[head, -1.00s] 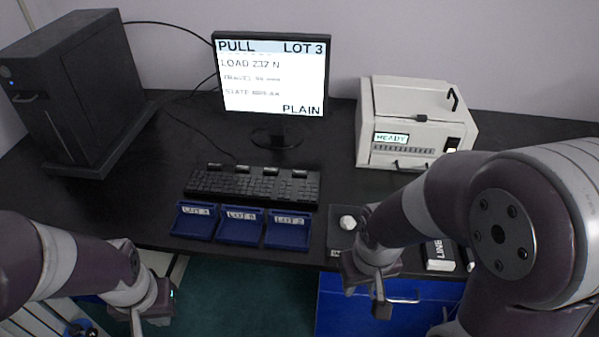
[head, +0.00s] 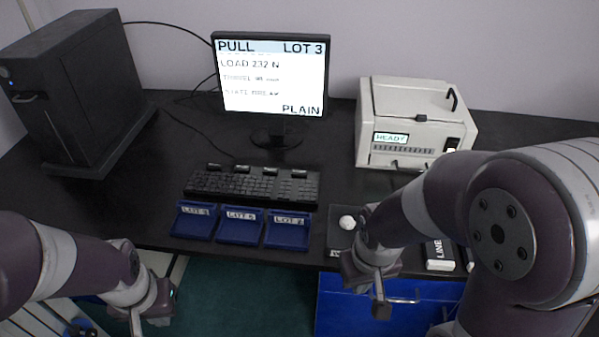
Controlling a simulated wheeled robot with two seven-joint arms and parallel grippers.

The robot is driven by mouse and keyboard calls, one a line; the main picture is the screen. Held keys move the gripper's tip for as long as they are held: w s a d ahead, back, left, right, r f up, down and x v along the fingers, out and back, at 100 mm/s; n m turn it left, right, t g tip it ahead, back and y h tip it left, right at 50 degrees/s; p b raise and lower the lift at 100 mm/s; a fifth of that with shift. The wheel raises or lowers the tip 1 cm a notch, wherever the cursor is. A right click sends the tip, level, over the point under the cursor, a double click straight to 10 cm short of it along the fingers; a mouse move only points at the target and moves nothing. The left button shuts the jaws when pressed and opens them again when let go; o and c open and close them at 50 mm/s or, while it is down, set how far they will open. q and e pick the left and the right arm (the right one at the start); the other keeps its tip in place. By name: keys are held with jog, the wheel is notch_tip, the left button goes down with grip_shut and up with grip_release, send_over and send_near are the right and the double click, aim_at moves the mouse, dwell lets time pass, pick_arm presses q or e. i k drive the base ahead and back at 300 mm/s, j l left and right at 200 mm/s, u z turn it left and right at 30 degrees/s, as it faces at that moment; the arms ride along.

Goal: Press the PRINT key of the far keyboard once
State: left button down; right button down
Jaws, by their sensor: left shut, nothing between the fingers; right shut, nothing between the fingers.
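The black keyboard (head: 252,186) lies on the dark desk below the monitor. A row of several dark raised keys with small labels runs along its back edge; the labels are too small to read, so I cannot tell which one is PRINT. My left gripper (head: 138,322) is at the bottom left, in front of the desk edge, shut and empty, its fingertips partly cut off by the frame. My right gripper (head: 381,306) is shut and empty, pointing down in front of the desk, to the right of and nearer than the keyboard. Neither gripper touches the keyboard.
Blue lot trays (head: 240,240) line the keyboard's front. The monitor (head: 271,75) stands behind it, showing PULL, LOT 3 and PLAIN. A black tower (head: 75,95) is at left, a beige machine reading READY (head: 408,120) at right. A white round knob (head: 347,222) is near my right arm.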

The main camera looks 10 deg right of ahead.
aim_at(295, 172)
jog(key=i+u, duration=0.4)
jog(key=i+l+u, duration=0.35)
jog(key=i+j, duration=0.1)
